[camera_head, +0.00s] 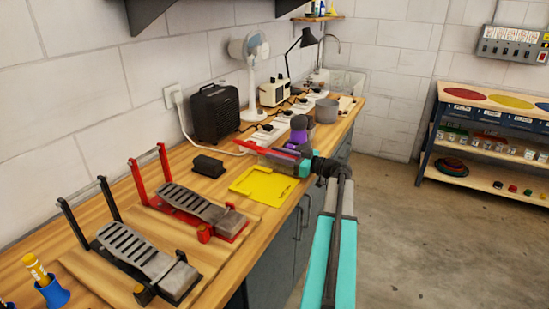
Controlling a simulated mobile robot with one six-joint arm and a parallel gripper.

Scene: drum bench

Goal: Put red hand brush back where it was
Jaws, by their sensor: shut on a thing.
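The red hand brush (255,149) shows as a long, thin red shape pointing left from my gripper (292,160). My gripper is shut on the brush, at the end of my arm over the right part of the bench. The brush appears a little above the bench, near the far edge of a flat yellow piece (262,188). The gripper and arm hide part of the brush, so I cannot make out its bristles.
The wooden bench (150,240) holds a red pedal (195,205), a grey pedal (145,255), a black block (208,166) and a black heater box (215,112). A purple object (299,136) and grey pot (326,110) stand behind the gripper. Open floor (420,230) lies right.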

